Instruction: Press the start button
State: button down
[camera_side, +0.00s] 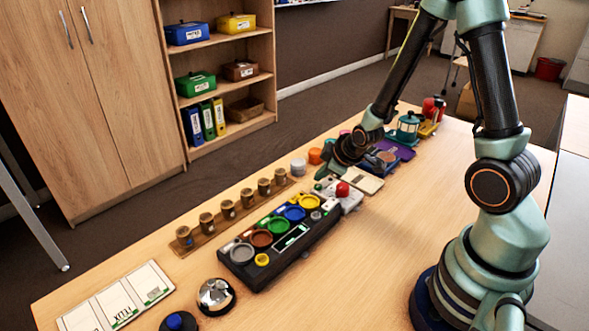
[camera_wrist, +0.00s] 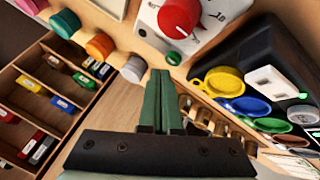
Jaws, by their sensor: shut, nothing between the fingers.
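A white box (camera_side: 350,203) with a red dial (camera_side: 343,189) stands on the table beyond the black console. In the wrist view the white box (camera_wrist: 150,20) shows its red dial (camera_wrist: 180,17), number marks, and a small green round button (camera_wrist: 173,57) low on its face. I see no readable label marking a start button. My gripper (camera_wrist: 162,74) has its two green fingers together with nothing between them. The fingertips appear just below the green button in the picture; whether they touch it I cannot tell. In the side view my gripper (camera_side: 323,178) is beside the box, partly hidden.
The black console (camera_side: 285,255) with coloured dishes and a yellow button (camera_side: 262,260) is nearby. A wooden rack (camera_side: 187,244) holds several small jars.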

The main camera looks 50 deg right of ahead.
aim_at(321, 187)
jog(key=shift+f, duration=0.1)
jog(key=shift+d+f, duration=0.1)
jog(key=shift+f, duration=0.25)
jog(key=shift+f, duration=0.45)
dwell(0.7)
jog(key=shift+r, duration=0.9)
jog(key=shift+r, duration=2.5)
